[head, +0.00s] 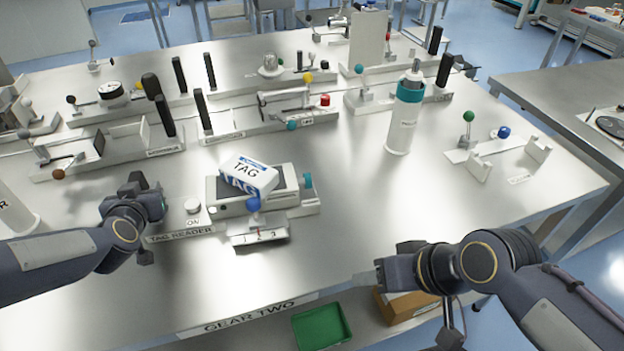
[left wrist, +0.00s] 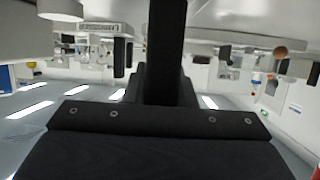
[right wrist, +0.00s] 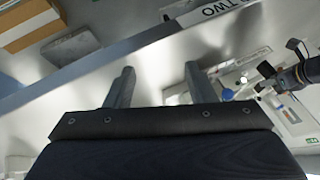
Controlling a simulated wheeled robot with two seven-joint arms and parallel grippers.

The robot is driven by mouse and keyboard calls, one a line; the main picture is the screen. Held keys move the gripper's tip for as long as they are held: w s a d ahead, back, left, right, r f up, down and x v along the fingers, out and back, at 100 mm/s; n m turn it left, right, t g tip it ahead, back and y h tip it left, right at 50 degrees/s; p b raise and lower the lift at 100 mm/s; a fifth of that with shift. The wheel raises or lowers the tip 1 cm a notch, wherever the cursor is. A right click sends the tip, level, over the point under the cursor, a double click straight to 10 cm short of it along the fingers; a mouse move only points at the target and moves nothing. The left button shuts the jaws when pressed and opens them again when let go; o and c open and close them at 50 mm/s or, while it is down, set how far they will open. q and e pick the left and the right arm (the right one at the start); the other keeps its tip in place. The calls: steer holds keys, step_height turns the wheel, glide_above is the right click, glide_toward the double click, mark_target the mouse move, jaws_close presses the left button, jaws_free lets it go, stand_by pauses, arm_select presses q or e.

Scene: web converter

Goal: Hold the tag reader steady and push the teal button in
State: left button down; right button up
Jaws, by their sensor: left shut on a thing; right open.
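The tag reader (head: 212,203) sits on the bench at front left, with a white box marked TAG (head: 249,178) tilted on top. Its teal button (head: 308,181) sticks out at the right end. My left gripper (head: 148,190) is at the reader's left end, shut on what appears to be its black upright handle; the handle (left wrist: 166,50) stands upright in the left wrist view. The grip itself is mostly hidden in the head view. My right gripper (head: 372,277) is open and empty near the bench's front edge, right of and nearer than the button. Its two fingers (right wrist: 160,88) are apart in the right wrist view.
A blue ball knob (head: 253,204) and a numbered plate (head: 259,237) stand at the reader's front. A white bottle with a teal collar (head: 404,120) stands behind to the right. Bare bench lies between the button and my right gripper. A green tray (head: 322,327) is below the front edge.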

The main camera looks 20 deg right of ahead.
steer(key=shift+f, duration=0.1)
steer(key=shift+w, duration=0.1)
steer(key=shift+c, duration=1.3)
steer(key=shift+n+y, duration=0.3)
steer(key=w+d+r, duration=0.1)
steer(key=w, duration=0.1)
steer(key=w+r, duration=0.2)
steer(key=w, duration=0.1)
steer(key=w+d+r, duration=0.1)
steer(key=w, duration=0.1)
steer(key=shift+w+d+r, duration=0.3)
steer(key=shift+w+d, duration=0.05)
jaws_close()
steer(key=w+d, duration=0.2)
steer(key=w, duration=0.5)
steer(key=w+d+r+n+y, duration=0.1)
steer(key=w+d, duration=0.2)
steer(key=w, duration=0.5)
steer(key=shift+d, duration=0.35)
steer(key=shift+r, duration=0.1)
